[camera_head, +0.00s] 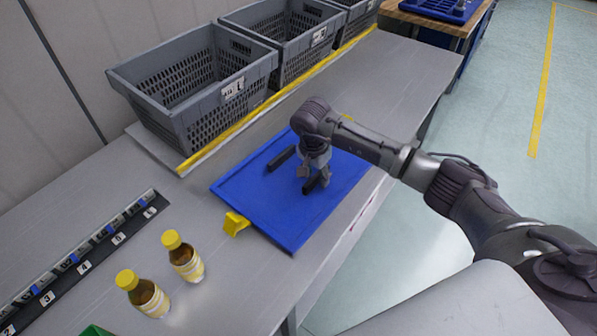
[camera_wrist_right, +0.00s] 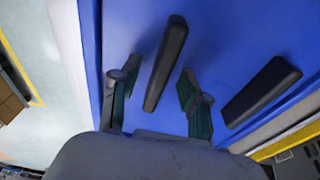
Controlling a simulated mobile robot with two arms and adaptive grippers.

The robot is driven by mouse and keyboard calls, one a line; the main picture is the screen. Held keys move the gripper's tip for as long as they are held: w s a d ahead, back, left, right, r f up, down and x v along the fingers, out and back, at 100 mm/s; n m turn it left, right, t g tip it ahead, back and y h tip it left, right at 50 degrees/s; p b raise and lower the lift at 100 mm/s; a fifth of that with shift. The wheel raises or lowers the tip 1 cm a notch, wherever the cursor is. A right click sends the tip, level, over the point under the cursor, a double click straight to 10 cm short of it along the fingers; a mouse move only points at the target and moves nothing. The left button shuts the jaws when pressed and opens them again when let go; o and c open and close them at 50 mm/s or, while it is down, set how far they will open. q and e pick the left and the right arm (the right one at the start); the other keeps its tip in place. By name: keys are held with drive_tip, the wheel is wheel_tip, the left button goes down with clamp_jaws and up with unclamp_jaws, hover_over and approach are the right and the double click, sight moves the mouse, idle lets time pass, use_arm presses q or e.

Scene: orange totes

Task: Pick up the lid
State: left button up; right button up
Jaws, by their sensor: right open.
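The lid is a flat blue panel (camera_head: 262,205) lying on the grey table in the head view, with a yellow clip (camera_head: 236,223) at its near left side. It also fills the middle of the right wrist view (camera_wrist_right: 222,40). It carries two black bar handles; one (camera_head: 283,157) is left of my gripper and the other (camera_head: 319,182) is by its fingers. My right gripper (camera_head: 310,178) points down over the lid, open. In the right wrist view, one handle (camera_wrist_right: 166,60) shows between the fingers (camera_wrist_right: 155,97), and the other (camera_wrist_right: 261,91) is outside to the right. Contact cannot be told. My left gripper is not in view.
Grey crates (camera_head: 190,88) stand along the wall behind a yellow strip. Two yellow-capped bottles (camera_head: 186,260) stand at the front left, beside a numbered rack (camera_head: 85,257). The table's right edge runs close to the lid, with open floor beyond.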

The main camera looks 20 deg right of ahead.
drive_tip(key=c, duration=0.9)
clamp_jaws()
drive_tip(key=shift+r, duration=0.15)
